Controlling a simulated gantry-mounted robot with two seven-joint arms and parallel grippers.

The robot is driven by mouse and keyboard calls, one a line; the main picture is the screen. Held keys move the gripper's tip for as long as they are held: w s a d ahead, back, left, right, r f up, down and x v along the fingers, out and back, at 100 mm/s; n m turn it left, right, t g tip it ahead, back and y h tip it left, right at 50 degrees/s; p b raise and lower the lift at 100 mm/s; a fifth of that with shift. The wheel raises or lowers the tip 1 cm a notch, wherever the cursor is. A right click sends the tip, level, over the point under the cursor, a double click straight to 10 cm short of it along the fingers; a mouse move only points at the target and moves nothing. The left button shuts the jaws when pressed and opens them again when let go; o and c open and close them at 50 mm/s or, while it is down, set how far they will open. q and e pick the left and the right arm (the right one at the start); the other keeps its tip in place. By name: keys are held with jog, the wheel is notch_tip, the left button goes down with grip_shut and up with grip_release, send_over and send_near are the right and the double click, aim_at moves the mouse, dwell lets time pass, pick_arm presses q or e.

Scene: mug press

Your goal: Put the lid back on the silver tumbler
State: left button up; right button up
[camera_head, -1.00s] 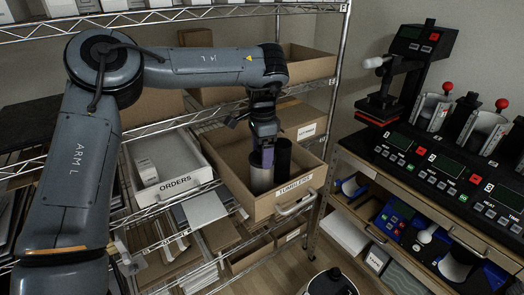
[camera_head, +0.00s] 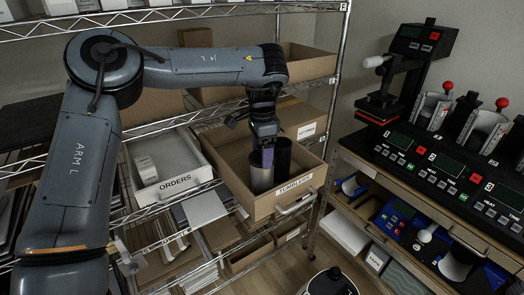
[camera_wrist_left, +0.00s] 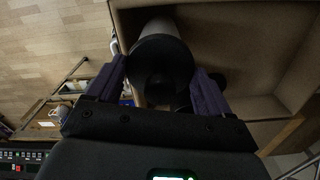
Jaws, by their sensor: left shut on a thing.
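The silver tumbler (camera_head: 261,181) stands upright in the cardboard bin labelled TUMBLERS (camera_head: 262,208). My left gripper (camera_head: 266,158) points down at its top, with its purple fingers on either side of a dark round lid (camera_wrist_left: 162,68). The gripper is shut on this lid, which is at the tumbler's mouth. The fingers hide part of the rim, so I cannot tell whether the lid is fully seated. The tumbler's grey side shows past the lid in the left wrist view (camera_wrist_left: 160,26). My right gripper is in neither view.
A black tumbler (camera_head: 284,154) stands close beside the silver one in the bin. A white ORDERS tray (camera_head: 176,188) is to the left on the wire shelf. A bench with a press (camera_head: 395,80) and control panels is at the right. The bin's right side has free room.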

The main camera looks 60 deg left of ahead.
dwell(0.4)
pick_arm(q)
jog(key=o, duration=0.9)
jog(key=shift+r, duration=0.15)
jog(key=shift+r+p, duration=1)
jog(key=shift+r, duration=2.3)
grip_shut()
